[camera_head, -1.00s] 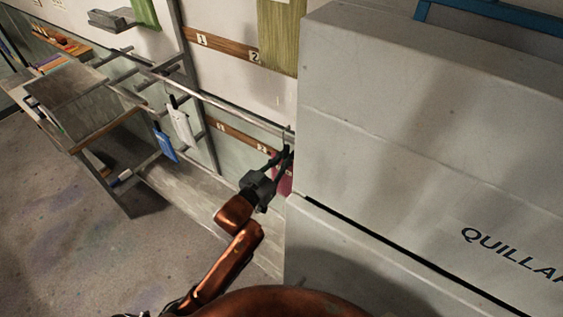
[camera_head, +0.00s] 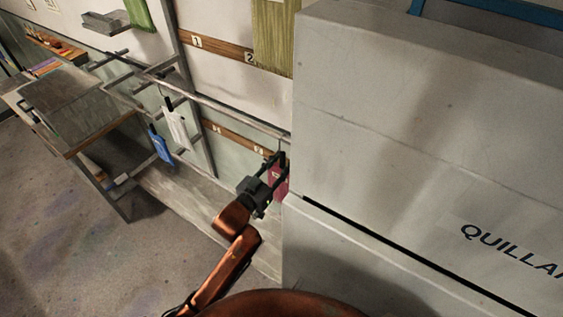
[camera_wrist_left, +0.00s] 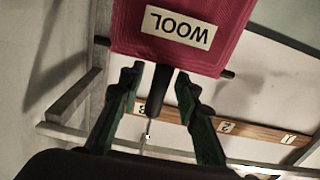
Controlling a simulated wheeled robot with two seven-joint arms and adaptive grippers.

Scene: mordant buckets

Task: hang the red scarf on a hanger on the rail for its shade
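The red scarf (camera_head: 279,186), a deep red cloth, hangs at the right end of the rail (camera_head: 235,112), beside the grey cabinet. In the left wrist view, the scarf (camera_wrist_left: 185,28) bears a WOOL label and shows upside down. Its black hanger (camera_wrist_left: 158,92) has a stem and thin hook. My left gripper (camera_head: 275,163) is at the hanger, just under the rail. In the wrist view, the left gripper's fingers (camera_wrist_left: 157,88) stand apart on either side of the stem, with gaps visible. Whether the hook bears on the rail is hard to tell. My right gripper is out of view.
The large grey cabinet (camera_head: 420,120) stands close on the right. A white cloth (camera_head: 177,125) and a blue cloth (camera_head: 160,146) hang further left. Wooden strips with number plates (camera_head: 222,47) cross the wall. A grey table (camera_head: 75,105) stands at left.

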